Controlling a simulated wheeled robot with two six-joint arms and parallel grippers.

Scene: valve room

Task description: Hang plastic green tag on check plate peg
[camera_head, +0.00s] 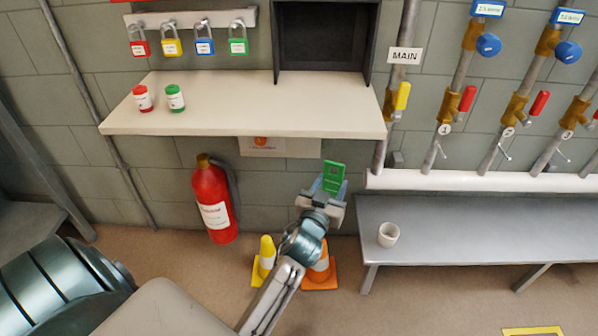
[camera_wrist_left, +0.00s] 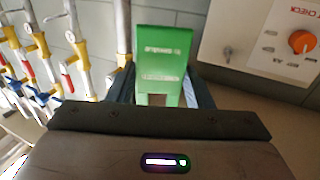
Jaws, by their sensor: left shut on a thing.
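The green plastic tag (camera_head: 334,177) stands up from my left gripper (camera_head: 332,190), which is shut on its lower part. In the left wrist view the tag (camera_wrist_left: 162,62) shows printed lines and sits between the fingers (camera_wrist_left: 165,97). A pale plate with a partly seen "CHECK" label (camera_wrist_left: 250,45) and an orange knob (camera_wrist_left: 301,42) is right of the tag there, apart from it. A small grey stub (camera_wrist_left: 228,53) sticks out on that plate; I cannot tell if it is the peg. In the head view a plate (camera_head: 300,147) shows under the shelf, partly hidden. My right gripper is not in view.
The shelf (camera_head: 240,119) juts out above and left of my left gripper. A fire extinguisher (camera_head: 212,205), a yellow cone (camera_head: 265,255) and an orange cone (camera_head: 320,278) stand below. A grey bench (camera_head: 460,235) with a white cup (camera_head: 388,234) is at right, under several valve pipes.

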